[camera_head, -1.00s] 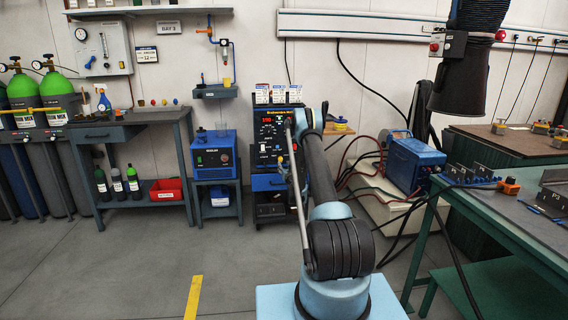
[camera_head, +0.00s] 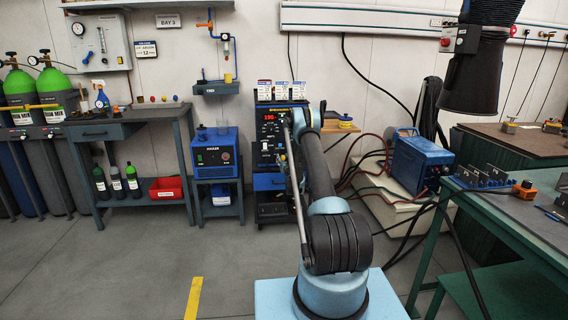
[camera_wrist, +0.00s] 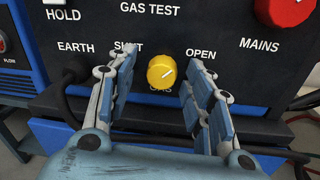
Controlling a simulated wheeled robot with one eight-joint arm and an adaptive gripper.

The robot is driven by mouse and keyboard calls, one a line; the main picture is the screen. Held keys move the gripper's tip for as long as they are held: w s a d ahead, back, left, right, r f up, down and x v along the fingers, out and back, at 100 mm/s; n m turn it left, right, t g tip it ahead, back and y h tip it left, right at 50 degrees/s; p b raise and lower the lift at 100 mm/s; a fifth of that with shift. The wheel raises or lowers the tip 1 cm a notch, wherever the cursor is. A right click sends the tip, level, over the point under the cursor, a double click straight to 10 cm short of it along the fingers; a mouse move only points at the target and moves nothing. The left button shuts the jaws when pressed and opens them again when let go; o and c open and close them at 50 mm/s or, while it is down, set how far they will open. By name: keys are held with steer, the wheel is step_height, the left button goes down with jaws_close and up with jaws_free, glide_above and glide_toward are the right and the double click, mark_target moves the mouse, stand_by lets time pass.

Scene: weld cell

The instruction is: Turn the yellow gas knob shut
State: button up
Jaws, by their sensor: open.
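The yellow gas knob (camera_wrist: 161,72) is on the dark front panel of the blue machine (camera_head: 270,133), in the wrist view between the printed words SHUT and OPEN. Its pale pointer line slants up and right, toward OPEN. My gripper (camera_wrist: 157,60) is open, with one finger to the left of the knob and one to the right. Gaps show between the knob and both fingers. The left finger partly covers the word SHUT, and the label under the knob is partly hidden.
A red MAINS knob (camera_wrist: 284,9) is at the panel's upper right. A black cable (camera_wrist: 72,100) plugs in by EARTH. In the head view, a green-framed table (camera_head: 510,215) stands right and a workbench (camera_head: 130,118) left.

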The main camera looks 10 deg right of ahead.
steer(key=shift+d, duration=0.15)
steer(key=c, duration=1.1)
steer(key=shift+n, duration=0.4)
steer(key=n, duration=0.3)
steer(key=shift+n, duration=0.3)
steer(key=n, duration=0.4)
steer(key=shift+a+g, duration=0.3)
steer(key=shift+g, duration=0.1)
steer(key=n+h, duration=0.1)
steer(key=n, duration=0.3)
steer(key=shift+s+a+n, duration=0.1)
steer(key=shift+a+n, duration=0.05)
steer(key=shift+n, duration=0.15)
steer(key=shift+n+h, duration=0.3)
steer(key=shift+n, duration=1.7)
